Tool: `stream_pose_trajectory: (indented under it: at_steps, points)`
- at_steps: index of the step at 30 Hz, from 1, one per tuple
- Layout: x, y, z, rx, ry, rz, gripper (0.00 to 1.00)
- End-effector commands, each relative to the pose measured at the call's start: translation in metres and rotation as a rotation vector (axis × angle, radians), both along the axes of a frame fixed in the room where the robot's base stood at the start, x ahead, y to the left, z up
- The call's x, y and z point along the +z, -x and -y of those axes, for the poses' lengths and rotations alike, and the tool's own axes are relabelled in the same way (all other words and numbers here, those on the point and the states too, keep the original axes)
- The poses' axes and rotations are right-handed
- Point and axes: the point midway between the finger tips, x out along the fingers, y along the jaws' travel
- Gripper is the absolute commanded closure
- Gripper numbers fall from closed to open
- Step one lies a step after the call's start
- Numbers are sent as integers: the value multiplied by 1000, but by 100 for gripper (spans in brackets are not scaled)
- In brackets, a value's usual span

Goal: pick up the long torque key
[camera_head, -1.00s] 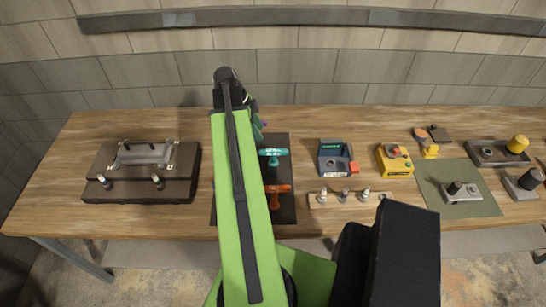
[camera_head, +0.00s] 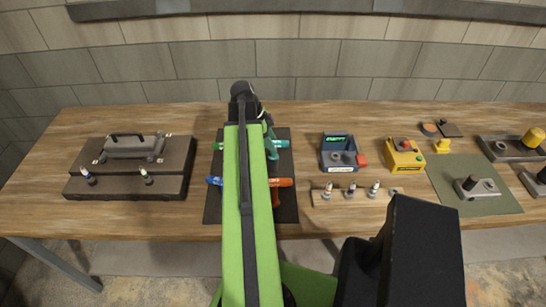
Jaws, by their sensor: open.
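Several T-handled keys lie on a dark mat (camera_head: 287,207) on the bench, largely hidden behind my arm. Green handle parts (camera_head: 281,143) show at the back, on both sides of the arm. Nearer the front, a blue handle end (camera_head: 214,181) shows on the left and an orange handle (camera_head: 282,182) on the right. I cannot tell which is the long torque key.
A dark case (camera_head: 125,187) with a grey handled part stands left. To the right are a blue-grey device (camera_head: 338,152), a wooden strip (camera_head: 330,200) with small bottles, a yellow box (camera_head: 404,156) and a green mat (camera_head: 478,190). Bare bench lies between case and dark mat.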

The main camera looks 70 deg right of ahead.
Motion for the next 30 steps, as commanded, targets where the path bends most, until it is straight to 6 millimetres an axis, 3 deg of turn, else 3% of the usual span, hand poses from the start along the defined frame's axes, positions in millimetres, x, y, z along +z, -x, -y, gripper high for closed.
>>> stream_pose_trajectory:
  at_steps: [1,5,13,23,30]
  points:
    - [-17,4,2,-2,1,0,55]
    - [-36,12,5,-1,0,0,55]
    - [-34,13,6,1,1,0,56]
    - [-34,13,6,1,1,0,99]
    - [-34,13,6,1,1,-1,100]
